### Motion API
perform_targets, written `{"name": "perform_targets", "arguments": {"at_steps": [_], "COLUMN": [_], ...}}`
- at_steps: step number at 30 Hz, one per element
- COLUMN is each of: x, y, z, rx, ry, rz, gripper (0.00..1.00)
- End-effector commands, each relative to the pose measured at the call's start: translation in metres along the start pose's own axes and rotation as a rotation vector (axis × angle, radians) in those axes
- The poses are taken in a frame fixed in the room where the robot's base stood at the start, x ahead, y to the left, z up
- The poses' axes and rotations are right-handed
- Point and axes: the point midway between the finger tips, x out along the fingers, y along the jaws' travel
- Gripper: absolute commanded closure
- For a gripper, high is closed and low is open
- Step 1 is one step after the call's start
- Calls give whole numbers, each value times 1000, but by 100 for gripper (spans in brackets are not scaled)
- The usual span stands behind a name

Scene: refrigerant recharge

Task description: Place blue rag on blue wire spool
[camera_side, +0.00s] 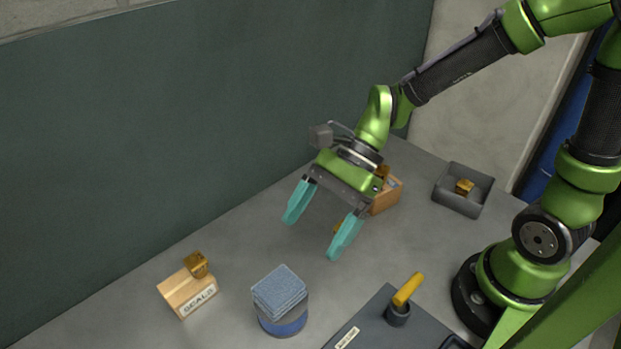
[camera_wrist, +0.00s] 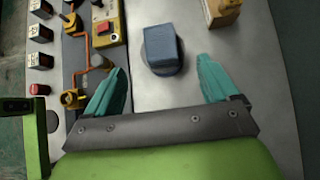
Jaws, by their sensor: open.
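The blue rag (camera_side: 279,290) is a folded, layered stack of cloth. It lies on top of the blue wire spool (camera_side: 284,324), which stands on the table near the front. In the wrist view the rag (camera_wrist: 161,46) sits over the round spool (camera_wrist: 164,69), ahead of and between my fingers. My gripper (camera_side: 316,232) is open, with teal fingers wide apart and nothing between them. In the side view it is above the table, behind and to the right of the rag, clear of it. The rag hides most of the spool's top.
A wooden block labelled SEALS (camera_side: 188,292) with a brass piece stands left of the spool. A dark panel (camera_side: 364,328) with a yellow-handled part (camera_side: 407,290) lies to the right. A grey bin (camera_side: 463,190) and another wooden block (camera_side: 386,194) are farther back.

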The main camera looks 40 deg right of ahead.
Motion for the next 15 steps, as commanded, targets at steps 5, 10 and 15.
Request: {"name": "perform_targets", "arguments": {"at_steps": [5, 10, 15], "x": [-24, -83, -148], "y": [2, 8, 19], "z": [-9, -30, -45], "rx": [-181, -665, -1101], "ry": [97, 376, 667], "rz": [-46, -135, -174], "gripper": [12, 12, 12]}}
